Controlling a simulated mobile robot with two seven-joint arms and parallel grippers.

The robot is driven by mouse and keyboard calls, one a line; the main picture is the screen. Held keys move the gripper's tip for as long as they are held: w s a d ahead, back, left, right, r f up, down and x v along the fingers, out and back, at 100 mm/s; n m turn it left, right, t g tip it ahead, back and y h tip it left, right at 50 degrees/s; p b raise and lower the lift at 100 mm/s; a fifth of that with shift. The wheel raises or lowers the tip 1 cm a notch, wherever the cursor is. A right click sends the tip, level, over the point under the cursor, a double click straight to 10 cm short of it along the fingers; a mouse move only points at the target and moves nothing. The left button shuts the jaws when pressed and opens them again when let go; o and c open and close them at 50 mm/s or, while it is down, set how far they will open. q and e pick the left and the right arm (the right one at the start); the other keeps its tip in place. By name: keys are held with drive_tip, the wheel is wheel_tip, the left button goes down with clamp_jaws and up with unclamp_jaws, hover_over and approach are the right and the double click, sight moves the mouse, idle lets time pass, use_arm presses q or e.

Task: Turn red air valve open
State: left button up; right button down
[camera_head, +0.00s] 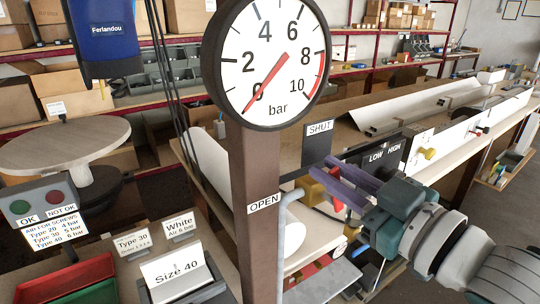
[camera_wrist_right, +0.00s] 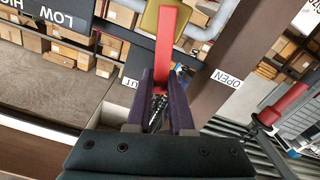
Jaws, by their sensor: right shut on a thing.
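The red valve lever (camera_wrist_right: 166,45) sits on a brass-coloured valve body (camera_wrist_right: 178,18) in the right wrist view. My right gripper (camera_wrist_right: 164,74) has its purple fingers on either side of the lever and is shut on it. In the head view, the right gripper (camera_head: 325,172) reaches in from the right, and only a little red of the lever (camera_head: 337,207) shows behind the fingers. A SHUT label (camera_head: 319,128) is above it and an OPEN label (camera_head: 263,203) is to its left. My left gripper is not in view.
A large pressure gauge (camera_head: 268,60) stands on a brown post (camera_head: 255,165), its red needle at 0. A LOW HIGH panel (camera_head: 383,156) and a yellow knob (camera_head: 427,153) are behind the gripper. A grey pipe (camera_head: 284,240) runs beside the post. Red and green trays (camera_head: 65,280) are at lower left.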

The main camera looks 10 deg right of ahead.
drive_tip(key=a+n+b, duration=0.1)
drive_tip(key=n, duration=0.1)
drive_tip(key=a+f+n, duration=0.1)
drive_tip(key=n, duration=0.1)
drive_tip(key=s+a+f+n+b, duration=0.1)
drive_tip(key=n, duration=0.1)
drive_tip(key=shift+f+b, duration=0.2)
drive_tip(key=shift+b, duration=0.1)
drive_tip(key=f+n+b, duration=0.1)
drive_tip(key=n, duration=0.1)
drive_tip(key=f+n+b, duration=0.1)
drive_tip(key=n+b, duration=0.1)
drive_tip(key=n, duration=0.1)
drive_tip(key=a+f+n+b, duration=0.1)
drive_tip(key=n+b, duration=0.1)
drive_tip(key=n, duration=0.1)
drive_tip(key=shift+s+a+f, duration=0.1)
drive_tip(key=shift+s+f, duration=0.2)
drive_tip(key=shift+f, duration=0.1)
drive_tip(key=shift+n, duration=0.3)
drive_tip(key=c, duration=0.8)
unclamp_jaws()
